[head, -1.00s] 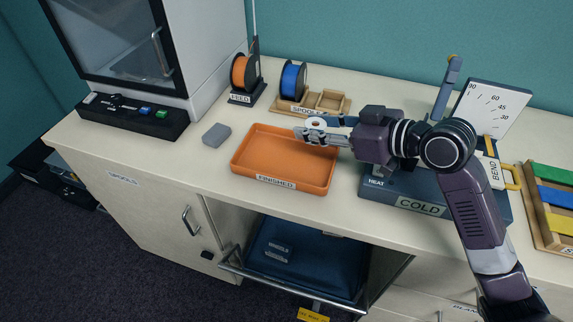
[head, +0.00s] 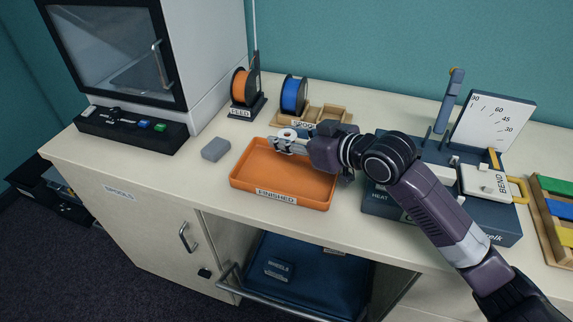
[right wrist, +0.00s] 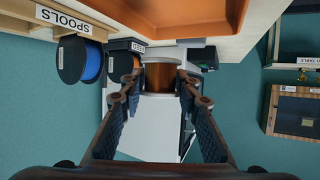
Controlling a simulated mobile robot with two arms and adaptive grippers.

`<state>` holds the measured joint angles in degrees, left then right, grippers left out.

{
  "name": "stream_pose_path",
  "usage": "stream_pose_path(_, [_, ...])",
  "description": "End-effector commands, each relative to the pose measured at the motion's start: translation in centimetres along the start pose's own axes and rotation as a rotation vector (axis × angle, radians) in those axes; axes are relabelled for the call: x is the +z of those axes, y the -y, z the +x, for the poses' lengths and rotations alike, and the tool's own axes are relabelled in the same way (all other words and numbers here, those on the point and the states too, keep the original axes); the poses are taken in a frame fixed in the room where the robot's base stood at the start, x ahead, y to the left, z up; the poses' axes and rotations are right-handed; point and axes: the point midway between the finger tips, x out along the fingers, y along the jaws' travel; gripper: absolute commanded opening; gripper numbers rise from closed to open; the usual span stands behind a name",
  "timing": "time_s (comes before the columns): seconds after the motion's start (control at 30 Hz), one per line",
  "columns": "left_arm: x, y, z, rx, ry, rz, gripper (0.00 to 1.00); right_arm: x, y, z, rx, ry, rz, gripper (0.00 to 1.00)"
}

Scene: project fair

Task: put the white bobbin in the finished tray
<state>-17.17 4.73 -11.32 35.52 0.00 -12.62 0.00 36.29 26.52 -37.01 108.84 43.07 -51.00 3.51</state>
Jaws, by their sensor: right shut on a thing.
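The white bobbin (head: 288,134) is in my right gripper (head: 290,145), its round top with a dark centre hole showing between the fingers in the head view. In the right wrist view the bobbin (right wrist: 160,78) sits between the two fingertips, with pale ends and a copper-brown middle. The right gripper is shut on it. The orange finished tray (head: 283,183) lies on the counter with its label at the front. The gripper and bobbin are over the tray's back part, seemingly above its floor. My left gripper is not in view.
A grey block (head: 215,149) lies left of the tray. Behind stand the orange feed spool (head: 240,86), the blue spool (head: 293,95) and a wooden spool rack (head: 333,116). The bending device (head: 440,200) stands close on the right. The tray's visible floor is empty.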

Motion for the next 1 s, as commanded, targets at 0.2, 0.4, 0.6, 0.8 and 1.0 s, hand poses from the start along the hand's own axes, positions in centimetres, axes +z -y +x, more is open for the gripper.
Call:
stream_pose_path(0.2, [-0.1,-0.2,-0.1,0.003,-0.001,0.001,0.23,3.7,0.0,1.5,0.0,0.001,0.001,0.14])
stream_pose_path(0.4, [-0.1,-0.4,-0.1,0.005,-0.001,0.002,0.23,5.5,0.0,2.2,0.0,0.003,0.001,0.14])
stream_pose_path(0.6, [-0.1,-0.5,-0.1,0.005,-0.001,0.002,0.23,7.9,0.1,3.3,-0.001,0.0,0.001,0.14])
stream_pose_path(0.8, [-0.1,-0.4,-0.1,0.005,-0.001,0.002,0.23,8.2,0.1,3.4,0.0,-0.001,-0.001,0.14])
stream_pose_path(1.0, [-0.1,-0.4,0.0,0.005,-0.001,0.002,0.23,8.5,0.0,3.5,0.0,-0.001,-0.001,0.14])
